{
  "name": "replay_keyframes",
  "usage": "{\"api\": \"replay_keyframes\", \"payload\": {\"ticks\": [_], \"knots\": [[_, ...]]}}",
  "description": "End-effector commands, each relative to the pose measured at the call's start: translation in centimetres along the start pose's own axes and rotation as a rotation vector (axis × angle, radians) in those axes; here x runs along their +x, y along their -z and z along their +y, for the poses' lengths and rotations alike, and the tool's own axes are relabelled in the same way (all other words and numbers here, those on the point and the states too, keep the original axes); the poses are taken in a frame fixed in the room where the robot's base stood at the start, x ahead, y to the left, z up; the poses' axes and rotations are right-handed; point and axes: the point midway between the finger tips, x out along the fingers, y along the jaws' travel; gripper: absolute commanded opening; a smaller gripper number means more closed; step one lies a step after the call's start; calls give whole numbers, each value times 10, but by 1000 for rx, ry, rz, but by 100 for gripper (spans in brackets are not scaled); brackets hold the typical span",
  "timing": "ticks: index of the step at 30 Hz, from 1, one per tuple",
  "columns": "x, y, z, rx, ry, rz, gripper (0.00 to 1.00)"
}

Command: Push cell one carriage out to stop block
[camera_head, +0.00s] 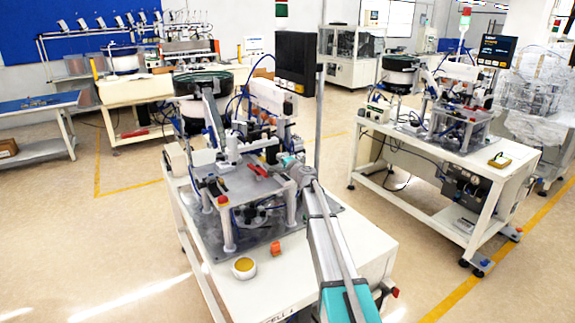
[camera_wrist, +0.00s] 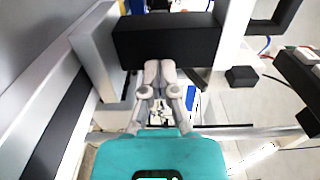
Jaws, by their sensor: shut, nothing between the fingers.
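The cell one machine (camera_head: 235,190) stands on the near white bench, whose front edge carries a partly hidden "CELL 1" label. My gripper (camera_head: 290,163) reaches in at the machine's right side, at the height of its top plate. In the wrist view my gripper (camera_wrist: 161,68) is shut and empty, its fingertips at the lower edge of a wide black block (camera_wrist: 165,40). This block may be the carriage; I cannot tell whether the fingertips touch it. A smaller black block (camera_wrist: 241,76) sits to the right; whether it is the stop block is unclear.
A silver rail (camera_wrist: 60,110) runs along the left of the wrist view. A yellow-topped round dish (camera_head: 244,267) and an orange block (camera_head: 276,248) stand on the near bench. A dark monitor (camera_head: 296,62) rises behind my gripper. A second machine bench (camera_head: 450,150) is at right.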

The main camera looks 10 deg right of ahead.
Motion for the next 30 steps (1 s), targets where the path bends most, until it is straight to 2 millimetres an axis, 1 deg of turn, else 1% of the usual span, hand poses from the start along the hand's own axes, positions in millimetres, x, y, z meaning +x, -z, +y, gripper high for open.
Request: {"api": "replay_keyframes", "payload": {"ticks": [1,3,6,9,12,15,18,30], "knots": [[22,2,0,0,0,-2,0],[42,2,0,0,0,-2,0],[69,2,0,0,0,-2,0],[93,2,0,0,0,-2,0],[111,2,0,0,0,-1,0],[123,1,0,0,0,0,0],[130,0,0,0,0,0,0],[137,0,-1,3,1,-1,0]]}}
